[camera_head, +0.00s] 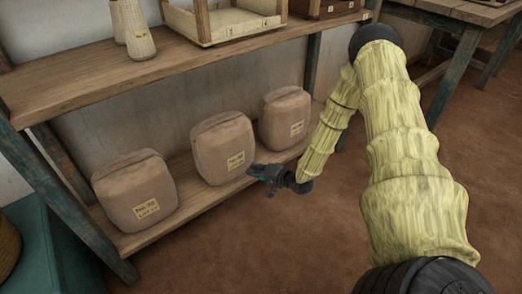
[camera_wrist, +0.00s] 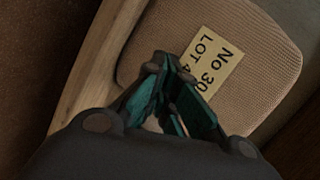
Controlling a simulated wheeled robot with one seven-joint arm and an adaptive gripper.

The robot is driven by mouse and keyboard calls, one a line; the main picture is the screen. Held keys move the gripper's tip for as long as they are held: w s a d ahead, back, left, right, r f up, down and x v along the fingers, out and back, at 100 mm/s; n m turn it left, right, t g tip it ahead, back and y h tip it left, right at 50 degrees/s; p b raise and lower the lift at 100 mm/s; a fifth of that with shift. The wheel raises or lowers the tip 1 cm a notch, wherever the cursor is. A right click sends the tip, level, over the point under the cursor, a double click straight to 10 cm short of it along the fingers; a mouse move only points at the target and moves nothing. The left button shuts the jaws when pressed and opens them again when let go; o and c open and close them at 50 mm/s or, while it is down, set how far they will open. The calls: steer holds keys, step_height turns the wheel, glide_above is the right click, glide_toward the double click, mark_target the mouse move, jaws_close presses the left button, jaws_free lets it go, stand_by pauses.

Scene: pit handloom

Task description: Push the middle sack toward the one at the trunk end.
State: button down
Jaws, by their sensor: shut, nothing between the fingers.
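Three brown cloth sacks with yellow labels stand upright in a row on the lower shelf. The middle sack (camera_head: 218,140) stands apart from its neighbours. The left sack (camera_head: 128,178) is nearest the teal trunk (camera_head: 32,228); the right sack (camera_head: 284,112) is at the far end. My gripper (camera_head: 254,171) is shut and empty, low by the middle sack's right front corner, in front of the right sack's lower left. In the wrist view, my gripper (camera_wrist: 168,65) points at a labelled sack (camera_wrist: 265,65), apparently the middle one. I cannot tell whether they touch.
The lower shelf (camera_head: 150,235) has bare board between the left and middle sacks. The upper shelf (camera_head: 100,84) above them holds woven cones (camera_head: 138,38) and a wooden tray (camera_head: 225,25). Shelf posts (camera_head: 75,205) stand at the left. The floor in front is clear.

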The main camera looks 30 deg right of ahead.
mark_target(242, 151)
steer(key=w+d+r+m+t+y+b, duration=0.1)
steer(key=d+t+b, duration=0.15)
steer(key=d, duration=0.45)
steer(key=w+d+m+t+b, duration=0.1)
steer(key=d+m+b, duration=0.15)
steer(key=d, duration=0.45)
steer(key=shift+n, duration=0.45)
steer(key=b+x, duration=0.4)
steer(key=x, duration=0.4)
steer(key=shift+w+a+r+b, duration=0.1)
steer(key=shift+w+a+b, duration=0.05)
steer(key=shift+w+b, duration=0.15)
steer(key=shift+w+a+r, duration=0.15)
steer(key=shift+w+a, duration=0.1)
steer(key=shift+w, duration=0.4)
steer(key=a+p, duration=0.1)
steer(key=a, duration=0.2)
steer(key=a+p, duration=0.1)
steer(key=a, duration=0.2)
steer(key=a+p, duration=0.1)
steer(key=a, duration=0.2)
steer(key=shift+s+r, duration=0.1)
steer(key=shift+s, duration=0.3)
steer(key=shift+a, duration=0.55)
steer(key=shift+d, duration=0.1)
